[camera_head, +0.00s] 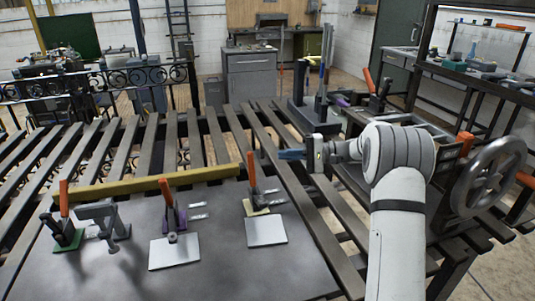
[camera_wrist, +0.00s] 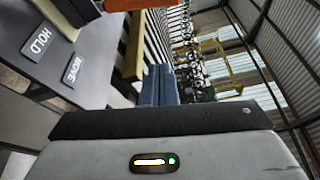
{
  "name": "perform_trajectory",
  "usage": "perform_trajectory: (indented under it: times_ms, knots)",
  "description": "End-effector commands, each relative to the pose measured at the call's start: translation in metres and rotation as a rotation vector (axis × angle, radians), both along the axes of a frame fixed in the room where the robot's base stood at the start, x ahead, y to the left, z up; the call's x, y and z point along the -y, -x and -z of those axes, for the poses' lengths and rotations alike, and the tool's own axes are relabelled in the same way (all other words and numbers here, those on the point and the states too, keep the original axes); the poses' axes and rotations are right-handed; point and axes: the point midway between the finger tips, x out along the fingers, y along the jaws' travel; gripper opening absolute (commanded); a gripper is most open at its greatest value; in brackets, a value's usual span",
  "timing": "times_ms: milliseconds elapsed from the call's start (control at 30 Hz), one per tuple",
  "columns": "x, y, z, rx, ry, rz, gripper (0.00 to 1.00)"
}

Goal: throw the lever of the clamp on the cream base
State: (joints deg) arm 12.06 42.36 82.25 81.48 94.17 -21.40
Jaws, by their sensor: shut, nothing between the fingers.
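The clamp on the cream base (camera_head: 257,209) stands on the right part of the dark metal plate. Its orange lever (camera_head: 251,169) stands roughly upright. My gripper (camera_head: 283,154) is shut and empty, just right of that lever at about the height of its grip, with a small gap apparent. In the wrist view my blue-grey fingers (camera_wrist: 158,85) are together. An orange lever grip (camera_wrist: 135,22) shows at the top edge there, mostly cut off. Two label plates, HOLD (camera_wrist: 37,41) and MOVE (camera_wrist: 73,70), lie beside the clamp.
Clamps on a purple base (camera_head: 174,222) and a green base (camera_head: 68,240) stand to the left, orange levers upright. A yellow bar (camera_head: 150,184) lies behind them. A slatted bench (camera_head: 150,135) surrounds the plate. A handwheel (camera_head: 487,178) is at right.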

Motion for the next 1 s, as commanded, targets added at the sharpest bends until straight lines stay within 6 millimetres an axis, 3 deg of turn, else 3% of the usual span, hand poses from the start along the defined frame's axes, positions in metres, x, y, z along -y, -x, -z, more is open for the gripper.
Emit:
perform_trajectory:
  times_ms: [467,700,1000]
  knots:
    - [-0.103,-0.002,0.008,-0.003,0.003,-0.018,0.00]
    - [-0.094,0.026,-0.001,-0.001,0.004,-0.014,0.00]
    - [-0.092,0.035,-0.002,-0.002,0.003,-0.016,0.00]
